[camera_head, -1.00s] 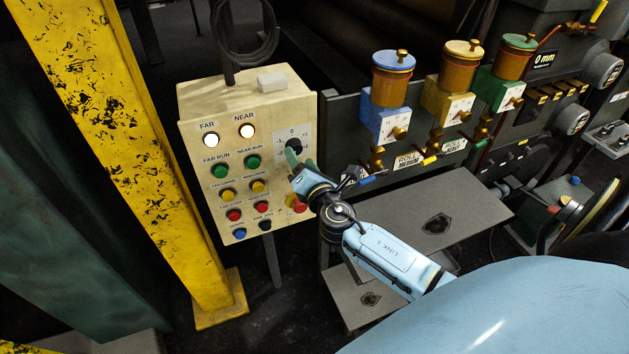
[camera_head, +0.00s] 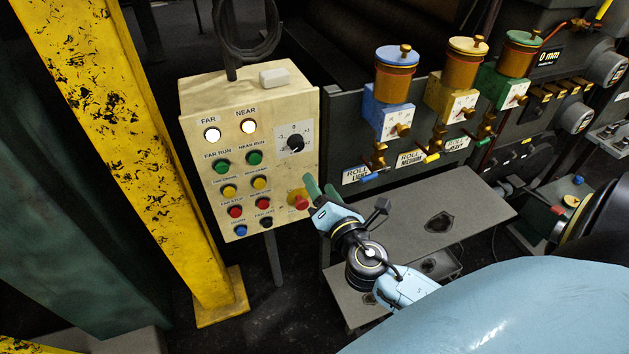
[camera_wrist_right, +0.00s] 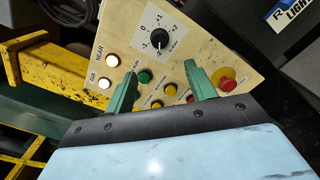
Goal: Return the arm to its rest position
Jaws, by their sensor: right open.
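My right gripper (camera_head: 321,188) is open and empty, in front of the lower right of the cream control box (camera_head: 248,92). Its green fingers are near the red emergency button (camera_head: 299,201) in the head view; whether they touch the box cannot be told there. In the right wrist view the two green fingers (camera_wrist_right: 158,88) stand apart with the panel beyond them. The black rotary knob (camera_head: 295,143) shows clear of the gripper, and also in the wrist view (camera_wrist_right: 159,39). My left gripper is not in view.
A yellow post (camera_head: 130,140) stands left of the box. Blue, yellow and green valve units (camera_head: 387,118) line the machine to the right. A grey step plate (camera_head: 455,205) lies below them. The lamps FAR (camera_head: 212,134) and NEAR (camera_head: 249,127) are lit white.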

